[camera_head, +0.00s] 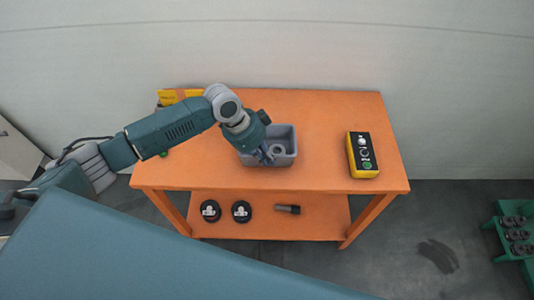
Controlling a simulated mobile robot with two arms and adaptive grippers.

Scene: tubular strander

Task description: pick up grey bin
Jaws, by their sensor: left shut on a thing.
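The grey bin (288,134) stands on the top of an orange table (330,120), right of the table's middle left part. A round ring-like grey part shows inside it. My left arm comes in from the left and reaches over the bin. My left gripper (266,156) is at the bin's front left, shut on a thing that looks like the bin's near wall. The wrist hides the bin's left side. My right gripper is not in view.
A yellow box with a black button face (363,155) lies on the table's right. A yellow object (180,96) is at the back left. The lower shelf holds two black round parts (210,211) and a dark cylinder (288,209). A green rack (515,235) stands at far right.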

